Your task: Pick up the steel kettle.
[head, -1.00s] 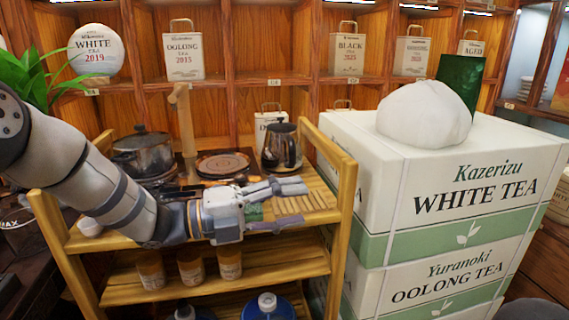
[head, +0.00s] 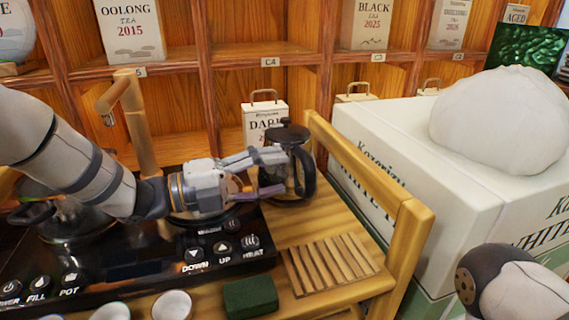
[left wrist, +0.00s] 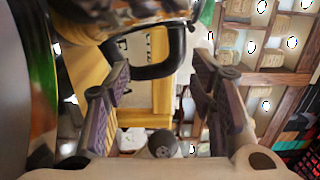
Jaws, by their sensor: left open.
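The steel kettle (head: 297,186) stands upright on the wooden stand, right of the black tea panel. It is dark and shiny, with a black lid and a black handle loop on its right side. My left gripper (head: 275,172) reaches in from the left at the kettle's height. Its two fingers are spread and partly cover the kettle body. In the left wrist view, the kettle's black handle (left wrist: 157,71) shows ahead between the open fingers, with part of the shiny body (left wrist: 95,12) above. I cannot tell whether a finger touches it. My right gripper is not in view.
A lidded pot (head: 75,218) stands left, under my arm, near a wooden spout (head: 128,100). A slatted wooden mat (head: 335,264), a green block (head: 250,298) and small cups lie in front. The stand's rail (head: 365,180) and white tea boxes (head: 400,140) bound the right.

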